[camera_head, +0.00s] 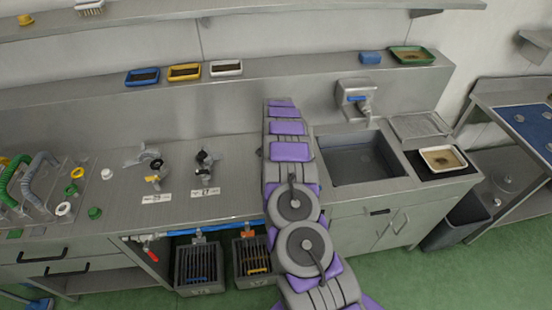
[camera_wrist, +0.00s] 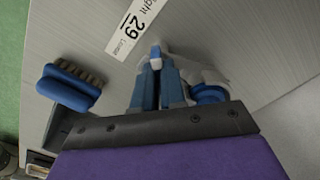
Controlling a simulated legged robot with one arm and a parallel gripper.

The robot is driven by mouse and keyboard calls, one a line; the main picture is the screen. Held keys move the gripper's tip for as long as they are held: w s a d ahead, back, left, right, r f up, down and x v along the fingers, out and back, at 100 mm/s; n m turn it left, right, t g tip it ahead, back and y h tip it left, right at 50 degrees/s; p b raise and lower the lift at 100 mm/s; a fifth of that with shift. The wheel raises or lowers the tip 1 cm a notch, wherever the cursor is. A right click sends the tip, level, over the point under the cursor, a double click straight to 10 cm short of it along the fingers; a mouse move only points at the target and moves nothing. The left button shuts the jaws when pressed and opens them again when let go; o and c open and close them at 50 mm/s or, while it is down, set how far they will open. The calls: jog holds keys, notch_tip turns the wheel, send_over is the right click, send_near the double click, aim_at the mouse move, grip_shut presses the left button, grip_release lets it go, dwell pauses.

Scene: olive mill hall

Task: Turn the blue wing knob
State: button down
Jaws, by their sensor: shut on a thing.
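In the wrist view my gripper (camera_wrist: 157,82) is shut, its two blue-grey fingers close together at a white fitting (camera_wrist: 190,68) on the steel worktop. A small blue piece of the blue wing knob (camera_wrist: 155,49) shows at the fingertips, with a pale part below it; the fingers hide most of it. A rounded blue part (camera_wrist: 210,94) sits just right of the fingers; I cannot tell whether it belongs to the knob. A label (camera_wrist: 138,20) reading "29" lies beyond the fingertips. In the head view my arm hides the gripper and the knob.
A blue brush (camera_wrist: 68,88) lies left of the gripper in the wrist view. In the head view, two fittings, one with a yellow part (camera_head: 154,176) and one with black parts (camera_head: 205,165), stand left of my arm. A sink (camera_head: 352,162) lies right, below a shelf.

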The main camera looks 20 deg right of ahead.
jog(key=m+p, duration=0.2)
jog(key=m, duration=0.3)
jog(key=shift+m, duration=0.3)
jog(key=shift+f+m+p, duration=0.1)
jog(key=shift+m+p, duration=0.85)
jog(key=shift+m, duration=1.25)
jog(key=c, duration=1.2)
grip_release()
jog(key=shift+f, duration=0.15)
notch_tip(320, 180, up, 17)
jog(key=shift+w, duration=0.15)
